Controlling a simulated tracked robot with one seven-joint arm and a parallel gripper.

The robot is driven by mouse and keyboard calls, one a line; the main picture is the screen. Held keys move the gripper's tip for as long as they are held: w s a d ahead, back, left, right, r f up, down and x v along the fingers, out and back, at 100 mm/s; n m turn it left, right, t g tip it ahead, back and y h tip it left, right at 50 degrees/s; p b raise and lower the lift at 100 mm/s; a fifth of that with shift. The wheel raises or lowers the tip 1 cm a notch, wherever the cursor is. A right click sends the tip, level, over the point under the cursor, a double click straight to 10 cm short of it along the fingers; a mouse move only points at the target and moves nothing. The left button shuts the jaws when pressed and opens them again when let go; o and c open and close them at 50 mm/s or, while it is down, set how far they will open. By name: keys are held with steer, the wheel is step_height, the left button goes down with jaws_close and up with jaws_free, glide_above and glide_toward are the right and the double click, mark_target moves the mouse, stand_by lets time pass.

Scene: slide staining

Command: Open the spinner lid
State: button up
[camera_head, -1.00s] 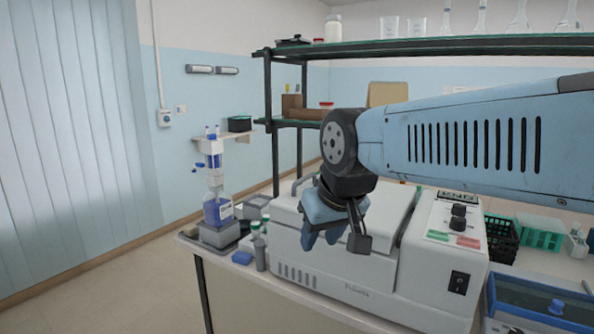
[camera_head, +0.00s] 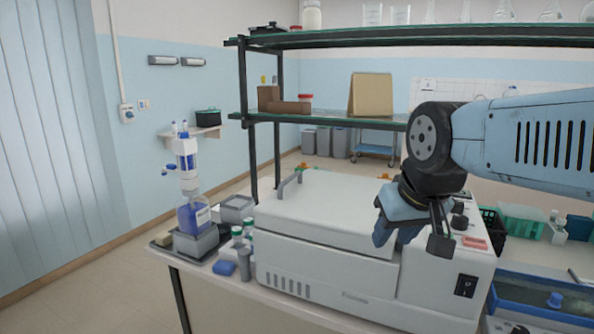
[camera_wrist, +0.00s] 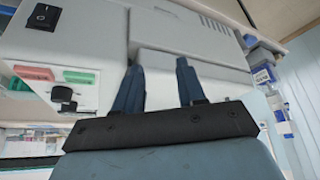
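The spinner (camera_head: 330,287) is a large white-grey box on the bench. The spinner's power switch (camera_wrist: 44,16) and black knob (camera_wrist: 62,94) show there.
A blue-filled dispenser bottle (camera_head: 193,216) and small green-capped bottles (camera_head: 237,236) stand left of the spinner. A shelf rack (camera_head: 420,40) rises behind. A blue tray (camera_head: 530,292) and a green rack (camera_head: 522,220) lie to the right.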

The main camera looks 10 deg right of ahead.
steer(key=shift+w+d, duration=0.1)
steer(key=shift+d, duration=0.05)
step_height(320, 180, up, 14)
steer(key=m+g+y, duration=0.2)
steer(key=m+g, duration=0.2)
steer(key=m, duration=0.3)
glide_above(292, 177)
steer(key=s+d, duration=0.1)
steer(key=d, duration=0.1)
steer(key=x, duration=1.3)
steer(key=shift+s+d+f, duration=0.15)
steer(key=shift+s+f, duration=0.05)
steer(key=shift+s, duration=0.15)
jaws_close()
